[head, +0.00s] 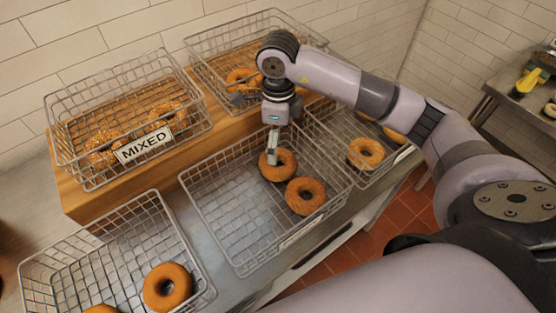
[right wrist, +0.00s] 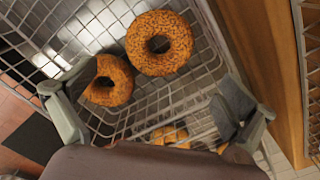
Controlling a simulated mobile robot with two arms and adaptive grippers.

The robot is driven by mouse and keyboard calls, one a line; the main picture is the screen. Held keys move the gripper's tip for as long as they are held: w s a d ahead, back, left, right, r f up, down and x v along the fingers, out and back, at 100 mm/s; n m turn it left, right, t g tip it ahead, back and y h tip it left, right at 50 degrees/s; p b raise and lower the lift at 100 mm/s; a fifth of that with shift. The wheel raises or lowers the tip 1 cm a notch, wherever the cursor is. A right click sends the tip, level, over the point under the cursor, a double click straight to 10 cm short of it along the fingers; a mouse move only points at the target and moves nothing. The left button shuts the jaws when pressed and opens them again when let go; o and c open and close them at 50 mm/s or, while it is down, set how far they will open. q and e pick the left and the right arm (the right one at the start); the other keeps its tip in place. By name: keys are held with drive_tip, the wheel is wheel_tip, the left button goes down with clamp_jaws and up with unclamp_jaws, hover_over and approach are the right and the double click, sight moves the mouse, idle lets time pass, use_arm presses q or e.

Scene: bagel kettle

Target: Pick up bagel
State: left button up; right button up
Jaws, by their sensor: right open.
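In the head view, two brown ring bagels lie in the middle wire basket (head: 222,243): a farther bagel (head: 287,172) and a nearer bagel (head: 316,205). My right gripper (head: 272,158) points down into this basket, its fingers over the farther bagel and hiding part of it. Whether it touches that bagel is unclear. The right wrist view shows the open fingers at both sides, with a larger seeded bagel (right wrist: 178,60) and a smaller-looking bagel (right wrist: 119,76) on the wire mesh beyond them. Neither is clasped. My left gripper is out of view.
A basket with a MIXED sign (head: 144,146) and another back basket (head: 212,68) stand on a wooden step (head: 85,204). A front-left basket (head: 70,262) holds bagels, including one (head: 181,285). A right basket holds another bagel (head: 373,159). Basket rims surround my gripper.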

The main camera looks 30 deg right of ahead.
wheel_tip(320, 180, down, 8)
drive_tip(key=shift+f+p, duration=0.15)
drive_tip(key=shift+p, duration=0.7)
drive_tip(key=shift+c, duration=0.4)
drive_tip(key=c, duration=1)
drive_tip(key=shift+w+r, duration=0.1)
drive_tip(key=shift+r, duration=0.5)
wheel_tip(320, 180, up, 11)
drive_tip(key=b, duration=0.3)
wheel_tip(320, 180, up, 6)
hover_over(278, 155)
drive_tip(key=s, duration=0.2)
drive_tip(key=shift+w+a+r, duration=0.1)
drive_tip(key=shift+a+r, duration=0.15)
drive_tip(key=shift+r, duration=0.25)
drive_tip(key=shift+w+a+r, duration=0.1)
drive_tip(key=shift+a+r, duration=0.1)
drive_tip(key=shift+r, duration=0.25)
